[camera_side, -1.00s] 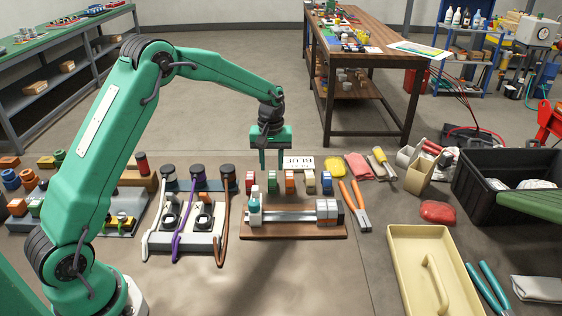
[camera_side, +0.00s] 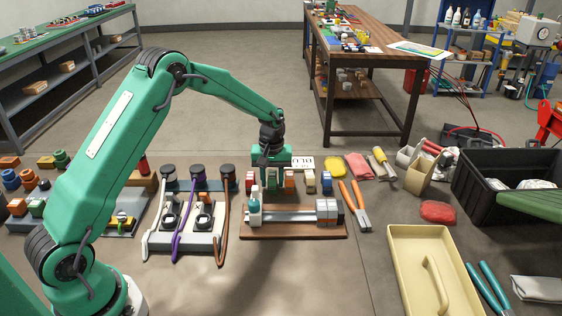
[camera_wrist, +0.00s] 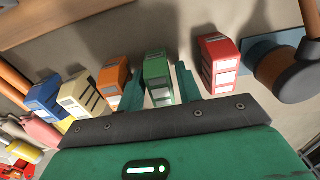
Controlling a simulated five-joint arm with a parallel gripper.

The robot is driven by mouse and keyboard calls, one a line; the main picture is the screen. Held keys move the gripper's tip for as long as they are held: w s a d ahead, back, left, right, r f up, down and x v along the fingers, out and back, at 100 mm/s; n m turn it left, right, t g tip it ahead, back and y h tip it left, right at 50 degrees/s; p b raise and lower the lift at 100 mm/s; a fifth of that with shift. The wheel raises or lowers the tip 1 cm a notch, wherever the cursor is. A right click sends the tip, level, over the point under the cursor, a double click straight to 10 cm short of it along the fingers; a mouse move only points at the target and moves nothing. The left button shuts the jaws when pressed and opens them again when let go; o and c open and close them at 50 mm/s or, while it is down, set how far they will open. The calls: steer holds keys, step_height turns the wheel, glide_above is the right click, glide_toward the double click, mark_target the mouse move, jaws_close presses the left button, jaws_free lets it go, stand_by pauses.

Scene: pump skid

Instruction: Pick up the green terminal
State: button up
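The green terminal (camera_wrist: 158,76) is a small upright block with white label faces. In the wrist view it stands between the two green fingers of my gripper (camera_side: 272,180). The fingers are open, one on each side, with a narrow gap to the terminal on the right; on the left the gap is too small to judge. In the side view my gripper is low over the row of terminals, and its fingers partly hide the green terminal.
The orange terminal (camera_wrist: 113,82) stands close beside the left finger. The cream (camera_wrist: 80,95) and blue (camera_wrist: 43,98) terminals follow further left. The red terminal (camera_wrist: 219,62) stands to the right. In the side view, a wooden board with a rail (camera_side: 290,236) lies in front of the row.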

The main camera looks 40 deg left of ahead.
mark_target(272, 175)
steer(key=shift+c, duration=0.4)
steer(key=c, duration=0.7)
steer(key=shift+o, duration=0.2)
steer(key=shift+r, duration=0.1)
steer(key=shift+r, duration=0.85)
step_height(272, 175, up, 2)
steer(key=shift+r, duration=0.25)
steer(key=s+d+r, duration=0.4)
steer(key=d+r, duration=0.2)
steer(key=d, duration=0.4)
steer(key=shift+s+d+r, duration=0.3)
steer(key=shift+s+r, duration=0.05)
steer(key=shift+s, duration=0.05)
steer(key=shift+d, duration=0.1)
